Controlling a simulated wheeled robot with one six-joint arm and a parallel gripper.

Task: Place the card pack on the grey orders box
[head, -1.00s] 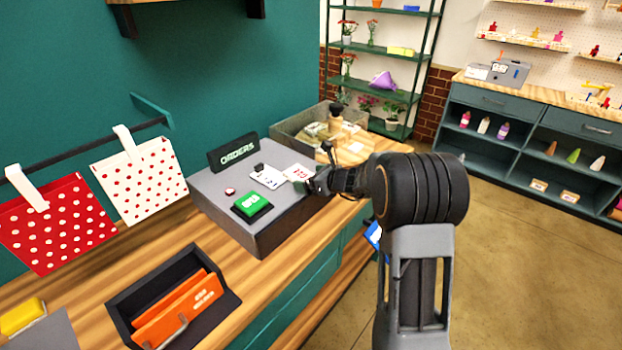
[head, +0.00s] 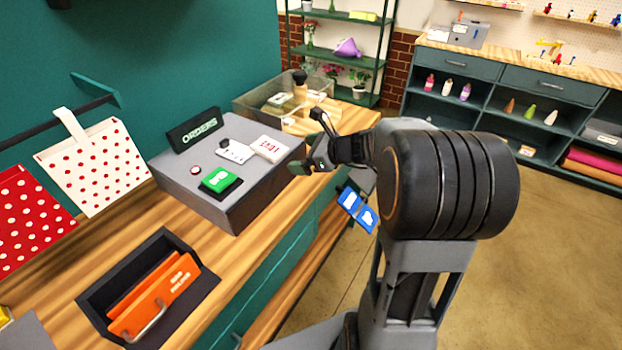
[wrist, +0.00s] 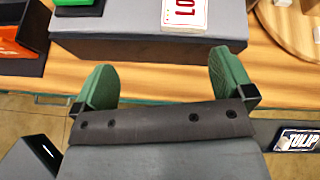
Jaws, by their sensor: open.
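The card pack (head: 270,148), white with red lettering, lies flat on top of the grey orders box (head: 232,205), near its right edge. In the wrist view the pack (wrist: 184,14) is partly cut off by the top of the picture and reaches the edge of the box top (wrist: 110,24). My gripper (head: 308,160) is just off the right side of the box, apart from the pack. In the wrist view its green fingers (wrist: 163,80) are spread wide with nothing between them.
A green card block (head: 220,181), a white card (head: 235,152) and a black ORDERS sign (head: 195,129) share the box top. A clear bin (head: 265,105) stands behind. A black tray (head: 195,290) with orange folders is in front. Blue cards (head: 358,208) hang by the counter's side.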

